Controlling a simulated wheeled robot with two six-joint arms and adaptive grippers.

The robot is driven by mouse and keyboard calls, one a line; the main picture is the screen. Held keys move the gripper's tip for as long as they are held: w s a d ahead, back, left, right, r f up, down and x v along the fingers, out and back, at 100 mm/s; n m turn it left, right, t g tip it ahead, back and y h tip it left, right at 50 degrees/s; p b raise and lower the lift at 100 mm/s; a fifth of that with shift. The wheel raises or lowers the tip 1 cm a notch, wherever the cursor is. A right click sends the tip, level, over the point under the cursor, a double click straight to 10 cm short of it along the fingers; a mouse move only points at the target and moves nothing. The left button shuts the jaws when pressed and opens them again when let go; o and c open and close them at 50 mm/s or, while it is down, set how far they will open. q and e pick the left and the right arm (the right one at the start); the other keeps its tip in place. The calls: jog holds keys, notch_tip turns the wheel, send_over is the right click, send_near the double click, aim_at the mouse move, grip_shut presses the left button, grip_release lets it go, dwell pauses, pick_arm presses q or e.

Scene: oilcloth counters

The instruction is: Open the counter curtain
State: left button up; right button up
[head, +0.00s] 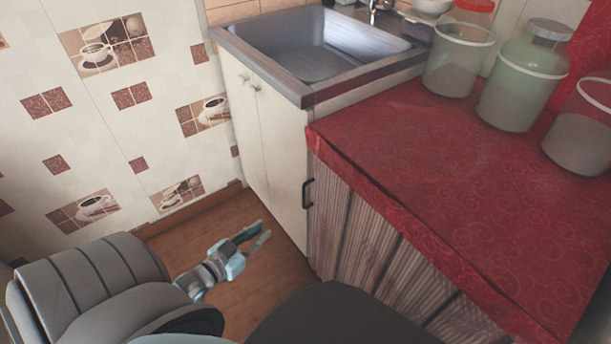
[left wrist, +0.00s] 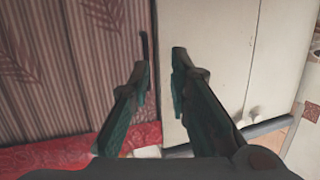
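The striped counter curtain (head: 370,240) hangs below the red oilcloth counter (head: 450,165) and looks closed. A dark handle (head: 307,193) stands upright at its left edge, beside the white sink cabinet. My left gripper (head: 262,232) is open and empty, low in front of the white cabinet, left of the handle and apart from it. In the left wrist view the gripper (left wrist: 161,58) has its two fingers spread; the curtain (left wrist: 70,70) is on the left, and part of the dark handle (left wrist: 147,45) shows just beyond the left fingertip. My right gripper is not in view.
The white sink cabinet (head: 270,140) with a metal sink (head: 320,45) adjoins the counter. Glass jars (head: 520,90) stand at the counter's back right. The tiled wall (head: 110,100) bounds the left. Bare wooden floor (head: 205,240) lies around my left gripper.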

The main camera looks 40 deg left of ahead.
pick_arm(q)
notch_tip(320, 180, up, 3)
jog(key=w+d+t+h+b, duration=0.1)
jog(key=w+t+h+b, duration=0.1)
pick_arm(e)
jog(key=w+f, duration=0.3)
pick_arm(q)
jog(key=b, duration=0.4)
send_near(303, 194)
jog(key=shift+m, duration=0.3)
jog(key=w, duration=0.5)
jog(key=shift+d+f, duration=0.2)
jog(key=shift+f, duration=0.15)
jog(key=w, duration=0.1)
jog(key=w+b, duration=0.1)
jog(key=w, duration=0.2)
jog(key=shift+w+d+r+b, duration=0.1)
jog(key=shift+w+d+b, duration=0.15)
jog(key=shift+b, duration=0.1)
jog(key=shift+w, duration=0.55)
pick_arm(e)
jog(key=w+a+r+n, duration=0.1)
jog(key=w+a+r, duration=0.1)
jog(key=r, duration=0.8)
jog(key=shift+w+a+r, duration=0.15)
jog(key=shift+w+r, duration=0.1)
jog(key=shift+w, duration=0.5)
pick_arm(q)
jog(key=shift+r, duration=0.1)
grip_shut()
